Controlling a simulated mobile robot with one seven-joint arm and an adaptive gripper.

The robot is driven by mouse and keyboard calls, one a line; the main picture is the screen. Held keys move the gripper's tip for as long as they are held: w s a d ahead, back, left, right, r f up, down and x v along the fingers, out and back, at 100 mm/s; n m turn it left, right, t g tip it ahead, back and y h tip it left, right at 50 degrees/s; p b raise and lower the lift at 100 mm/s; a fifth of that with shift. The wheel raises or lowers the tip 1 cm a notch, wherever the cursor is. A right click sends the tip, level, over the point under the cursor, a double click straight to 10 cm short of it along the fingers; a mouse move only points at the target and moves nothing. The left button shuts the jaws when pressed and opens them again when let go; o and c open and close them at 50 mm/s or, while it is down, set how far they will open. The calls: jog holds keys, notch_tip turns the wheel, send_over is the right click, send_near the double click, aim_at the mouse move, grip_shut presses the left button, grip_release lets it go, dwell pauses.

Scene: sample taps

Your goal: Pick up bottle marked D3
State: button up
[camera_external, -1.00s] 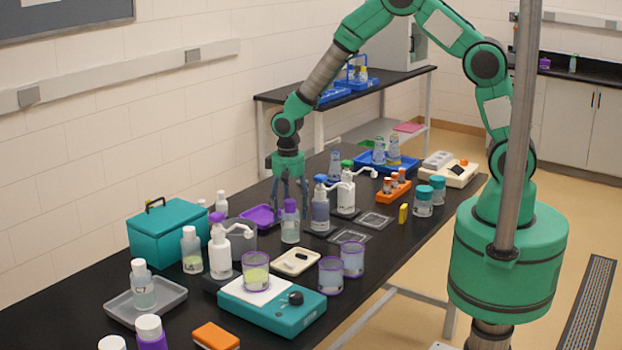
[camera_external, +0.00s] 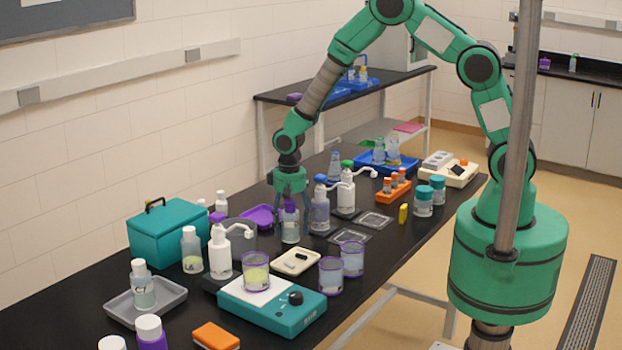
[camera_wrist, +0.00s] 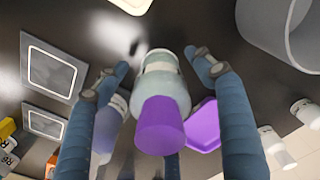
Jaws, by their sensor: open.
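A clear bottle with a purple cap (camera_external: 290,230) stands upright on the black bench. Its label is too small to read, so I cannot tell whether it is D3. My gripper (camera_external: 292,212) points down over this bottle, its fingers around the cap and upper part. In the wrist view the same bottle (camera_wrist: 166,88) lies between the two blue fingers of my open gripper (camera_wrist: 158,62), with gaps on both sides. Its purple cap faces the camera.
A pump bottle with a blue top (camera_external: 320,210) stands close on the right. A purple tray (camera_external: 257,216) lies behind. A clear beaker (camera_external: 238,238), a white pump bottle (camera_external: 220,255) and a cream dish (camera_external: 296,262) are nearby. A teal box (camera_external: 170,240) stands further left.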

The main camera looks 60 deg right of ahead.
aim_at(291, 213)
jog(key=c, duration=1.5)
jog(key=shift+o, duration=0.2)
jog(key=shift+r, duration=0.15)
jog(key=shift+r, duration=0.4)
notch_tip(291, 213, up, 3)
jog(key=shift+s+f, duration=0.15)
jog(key=s+d+r, duration=0.1)
jog(key=s+d, duration=0.3)
jog(key=s, duration=1.1)
jog(key=shift+d+r+p, duration=0.15)
jog(key=shift+d+p, duration=0.05)
jog(key=shift+p, duration=0.15)
